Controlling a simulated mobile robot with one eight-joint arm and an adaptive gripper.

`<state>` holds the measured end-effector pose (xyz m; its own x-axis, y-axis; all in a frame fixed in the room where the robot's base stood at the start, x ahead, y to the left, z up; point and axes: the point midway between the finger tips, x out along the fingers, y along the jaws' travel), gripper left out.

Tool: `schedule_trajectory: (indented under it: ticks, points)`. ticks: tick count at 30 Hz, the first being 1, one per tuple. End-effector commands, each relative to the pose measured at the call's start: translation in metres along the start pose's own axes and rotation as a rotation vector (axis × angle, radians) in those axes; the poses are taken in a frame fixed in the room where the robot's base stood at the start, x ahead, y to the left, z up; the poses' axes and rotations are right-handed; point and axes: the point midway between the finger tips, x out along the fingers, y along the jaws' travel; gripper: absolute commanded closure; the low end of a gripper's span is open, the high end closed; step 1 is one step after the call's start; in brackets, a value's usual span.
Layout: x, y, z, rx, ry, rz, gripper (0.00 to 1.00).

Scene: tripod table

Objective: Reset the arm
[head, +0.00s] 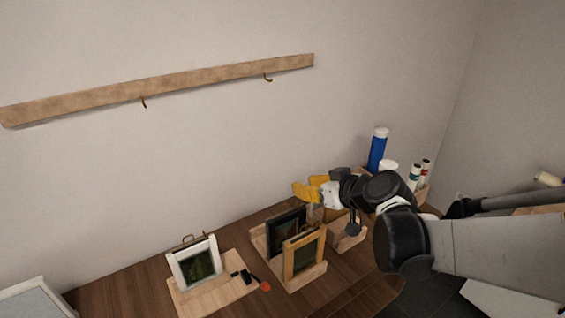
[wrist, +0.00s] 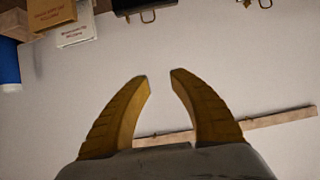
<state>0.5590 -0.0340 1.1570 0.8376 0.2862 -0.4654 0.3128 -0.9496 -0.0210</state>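My gripper (wrist: 160,78) has two yellow fingers. In the wrist view they are apart with nothing between them, and the pale wall shows through the gap. In the head view my gripper (head: 309,190) is at the end of my arm, above the back of the wooden table (head: 130,280). It appears near the wall, behind the framed pictures. The arm reaches in from the right and hides part of the table's right side.
A white frame (head: 196,263), a dark frame (head: 286,232) and a wooden frame (head: 303,255) stand on the table. A blue bottle (head: 377,152) and small bottles (head: 414,175) stand behind my arm. A hook rail (head: 190,82) is on the wall.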

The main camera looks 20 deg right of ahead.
Motion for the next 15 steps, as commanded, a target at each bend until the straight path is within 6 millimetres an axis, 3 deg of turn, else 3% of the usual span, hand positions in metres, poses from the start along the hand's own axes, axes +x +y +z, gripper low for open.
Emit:
schedule_trajectory:
  ticks: [8,11,15]
  points:
    - [-0.002,-0.005,0.002,0.005,-0.013,-0.004,0.74]
    - [-0.01,-0.022,0.012,0.024,-0.065,-0.009,0.74]
    - [-0.037,-0.06,0.043,0.074,-0.203,0.007,0.74]
